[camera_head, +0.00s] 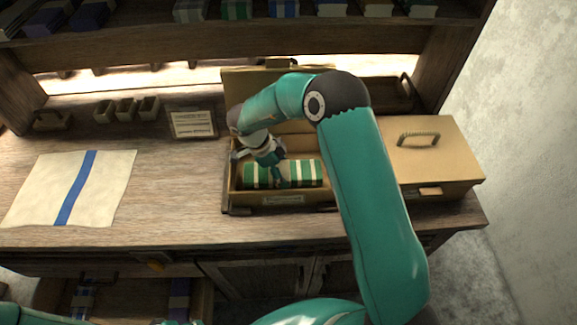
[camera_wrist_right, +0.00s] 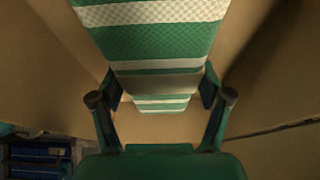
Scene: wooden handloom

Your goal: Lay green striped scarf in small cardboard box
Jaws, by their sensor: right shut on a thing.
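The green striped scarf (camera_head: 305,173), folded with white stripes, is inside the small cardboard box (camera_head: 285,198), low between its walls. The box is open, with its lid raised at the back. My right gripper (camera_head: 279,176) reaches down into the box and is shut on the scarf. In the right wrist view the scarf (camera_wrist_right: 155,45) passes between the two fingers (camera_wrist_right: 160,85), with cardboard walls on both sides. I cannot tell whether the scarf rests fully on the box floor. My left gripper does not show; only a bit of teal arm is at the lower left.
A larger closed box (camera_head: 432,160) with a rope handle stands at the right. A cream cloth with a blue stripe (camera_head: 75,188) lies at the left. Small wooden trays (camera_head: 127,108) and a label card (camera_head: 193,124) sit behind. Shelves overhang the back; an open drawer (camera_head: 130,299) is below.

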